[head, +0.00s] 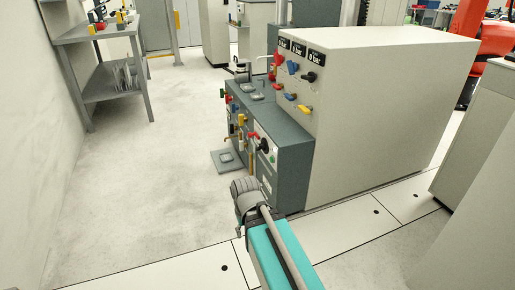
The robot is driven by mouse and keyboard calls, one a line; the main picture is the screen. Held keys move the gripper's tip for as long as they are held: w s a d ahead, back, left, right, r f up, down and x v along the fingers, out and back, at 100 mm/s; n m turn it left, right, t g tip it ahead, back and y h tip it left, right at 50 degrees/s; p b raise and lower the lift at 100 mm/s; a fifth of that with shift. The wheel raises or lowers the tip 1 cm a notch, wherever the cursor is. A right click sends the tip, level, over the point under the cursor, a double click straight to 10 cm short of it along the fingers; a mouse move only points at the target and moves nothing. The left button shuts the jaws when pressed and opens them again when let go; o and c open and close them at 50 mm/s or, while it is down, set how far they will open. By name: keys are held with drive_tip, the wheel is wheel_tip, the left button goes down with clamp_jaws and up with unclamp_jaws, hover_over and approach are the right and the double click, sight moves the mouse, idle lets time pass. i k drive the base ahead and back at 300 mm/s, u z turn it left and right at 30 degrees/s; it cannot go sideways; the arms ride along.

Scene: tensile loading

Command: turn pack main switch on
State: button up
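A white and dark grey machine cabinet (375,110) stands right of centre, with a lower dark grey unit (289,165) at its front left. On the lower unit's light panel is a black rotary knob (264,145), with a small green button (272,158) below it and a red control near it. No label can be read, so I cannot tell which control is the pack main switch. My arm reaches up from the bottom centre, its grey joint in front of and below the lower unit. No gripper fingers can be made out.
Red, blue, black and yellow handles (292,67) sit on the cabinet's upper face below several black displays. A grey workbench (100,60) stands at the left wall. The floor (150,180) left of the machine is mostly clear. Pale cabinets stand close at the right.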

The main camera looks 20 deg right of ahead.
sight(262, 146)
drive_tip(key=z, duration=0.05)
drive_tip(key=i, duration=1)
drive_tip(key=u, duration=0.05)
